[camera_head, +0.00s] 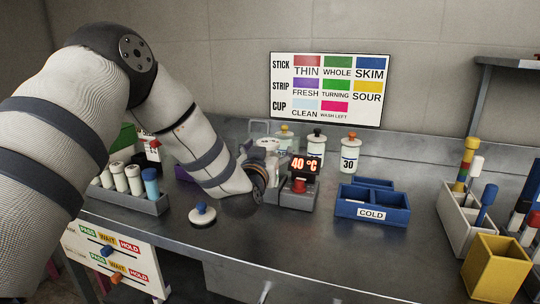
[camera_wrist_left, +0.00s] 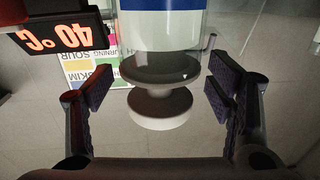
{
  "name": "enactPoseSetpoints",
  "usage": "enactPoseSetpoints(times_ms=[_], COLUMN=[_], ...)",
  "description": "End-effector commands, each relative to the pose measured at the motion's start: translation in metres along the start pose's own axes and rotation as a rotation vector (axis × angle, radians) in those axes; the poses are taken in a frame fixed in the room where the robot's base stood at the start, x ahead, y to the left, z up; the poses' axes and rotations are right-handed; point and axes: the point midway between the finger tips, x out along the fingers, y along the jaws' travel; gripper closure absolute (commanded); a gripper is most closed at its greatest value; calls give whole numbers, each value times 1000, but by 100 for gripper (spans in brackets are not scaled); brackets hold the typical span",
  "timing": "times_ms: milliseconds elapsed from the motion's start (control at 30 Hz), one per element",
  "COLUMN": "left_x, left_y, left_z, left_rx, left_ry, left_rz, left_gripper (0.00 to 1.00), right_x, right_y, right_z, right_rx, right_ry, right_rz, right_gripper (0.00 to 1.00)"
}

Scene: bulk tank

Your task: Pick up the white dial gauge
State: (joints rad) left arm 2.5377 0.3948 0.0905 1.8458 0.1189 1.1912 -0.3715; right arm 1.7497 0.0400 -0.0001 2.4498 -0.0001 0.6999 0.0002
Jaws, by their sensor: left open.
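The white dial gauge (camera_head: 268,144) shows in the head view as a pale round top just behind my left wrist, left of the 40 °C display; its lower part is hidden. In the left wrist view, what appears to be the gauge (camera_wrist_left: 160,109) is a dark round disc with a white rounded part, against a white body with a blue band. My left gripper (camera_wrist_left: 162,92) is open, with its fingers on either side of the gauge and visible gaps. In the head view my left gripper (camera_head: 260,185) is mostly hidden by its own wrist.
The display unit (camera_head: 299,185) stands close right of my left wrist. Jars (camera_head: 316,147) stand behind it, and a blue COLD tray (camera_head: 372,205) is to the right. A blue-knobbed lid (camera_head: 203,214) lies in front. The front middle bench is clear.

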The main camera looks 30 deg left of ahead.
Motion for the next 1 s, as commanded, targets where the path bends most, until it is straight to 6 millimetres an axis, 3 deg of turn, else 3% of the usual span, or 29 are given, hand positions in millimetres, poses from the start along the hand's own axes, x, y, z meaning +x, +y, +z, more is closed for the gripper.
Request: enactPoseSetpoints(times_ms=[167, 433, 733, 767, 1000], left_x=[1, 0, 0, 0, -1], left_y=[0, 0, 0, 0, 0], left_z=[-2, -2, -8, -13, -79], left_rx=[-1, -1, -1, -2, -4], left_ry=[2, 2, 5, 8, 16], left_rz=[0, 0, 1, 1, 0], left_gripper=[26, 80, 80, 85, 85], right_x=[0, -1, -2, -3, -18], right_y=[0, 0, 0, 0, -1], right_z=[0, 0, -1, -2, -11], right_rx=[0, -1, -1, -1, -1], right_ry=[2, 2, 6, 9, 53], right_rz=[0, 0, 0, 0, -2], right_gripper=[0, 0, 0, 0, 0])
